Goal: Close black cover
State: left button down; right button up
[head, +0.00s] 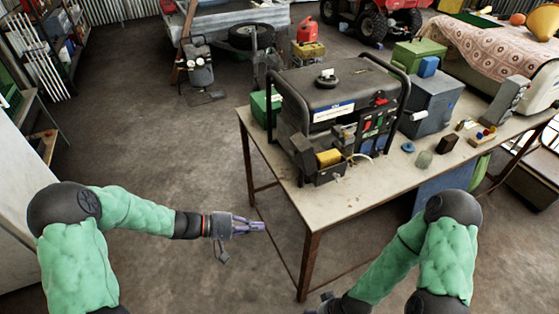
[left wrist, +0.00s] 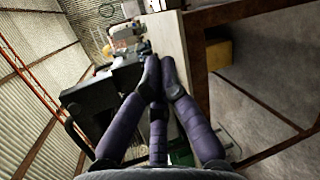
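A dark generator (head: 345,85) in a black tube frame stands on the table. At its near left corner is a small dark box with a yellow block (head: 328,158) exposed. A dark panel (head: 304,152) stands beside the yellow block and looks like the black cover, swung open. My left gripper (head: 262,227) is in the air left of the table's near edge, well apart from the generator. Its three fingers converge with nothing between them; they also show in the left wrist view (left wrist: 159,78). My right gripper (head: 326,298) barely shows at the bottom edge, so its fingers cannot be judged.
The table (head: 345,200) has a bare near strip and thin rusty legs. A grey box (head: 430,103), a green box (head: 418,54) and small parts lie to the right of the generator. The floor on the left is clear.

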aim_at(289, 153)
pick_arm(q)
jog(key=w+a+r+m+t+h, duration=0.1)
jog(key=w+a+r+t+h, duration=0.15)
jog(key=r, duration=0.45)
jog(key=w+a+r+t+h, duration=0.1)
jog(key=w+a+r+t, duration=0.25)
jog(key=r, duration=0.45)
jog(key=b+x, duration=0.3)
jog(key=x, duration=1)
jog(key=shift+w+d+f+b, duration=0.1)
jog(key=shift+w+d+b, duration=0.1)
jog(key=shift+d+b, duration=0.15)
